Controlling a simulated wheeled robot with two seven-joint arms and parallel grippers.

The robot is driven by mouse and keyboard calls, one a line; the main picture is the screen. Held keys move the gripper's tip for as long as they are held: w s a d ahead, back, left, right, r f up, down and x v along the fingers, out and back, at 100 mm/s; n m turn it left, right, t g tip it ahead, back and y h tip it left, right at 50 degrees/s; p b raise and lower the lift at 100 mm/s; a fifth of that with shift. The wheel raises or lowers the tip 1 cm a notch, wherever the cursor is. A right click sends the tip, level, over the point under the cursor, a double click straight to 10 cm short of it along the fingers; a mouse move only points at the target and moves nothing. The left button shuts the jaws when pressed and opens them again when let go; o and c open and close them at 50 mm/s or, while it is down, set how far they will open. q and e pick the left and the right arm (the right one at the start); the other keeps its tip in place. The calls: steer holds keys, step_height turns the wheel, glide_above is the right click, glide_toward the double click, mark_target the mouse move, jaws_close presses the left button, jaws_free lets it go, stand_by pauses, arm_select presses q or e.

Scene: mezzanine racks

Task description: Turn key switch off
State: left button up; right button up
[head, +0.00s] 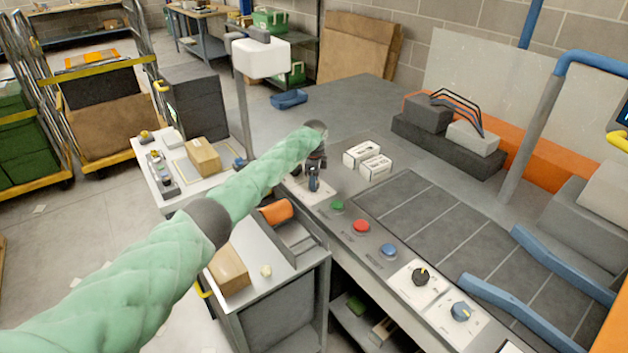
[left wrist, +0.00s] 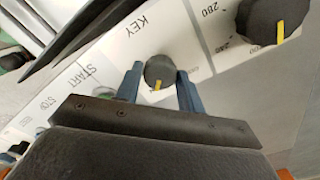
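The key switch (left wrist: 160,70) is a round black knob with a yellow mark, on a white plate (left wrist: 142,40) labelled KEY in the left wrist view. My left gripper (left wrist: 160,75) has its two blue fingers on either side of this knob, apart enough to straddle it; firm contact does not show. In the head view my left gripper (head: 314,182) points down over a white plate (head: 318,193) at the console's left end, and it hides the key switch there. My right gripper is not in view.
A larger black dial (left wrist: 272,18) sits beside the key switch. Green (head: 337,206), red (head: 361,227) and blue (head: 388,250) buttons and two knobs line the console's front edge. Two small white boxes (head: 376,166) stand close to the gripper. An orange roll (head: 277,211) lies below the arm.

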arm_select(q)
steer(key=c, duration=0.5)
steer(key=shift+o, duration=0.2)
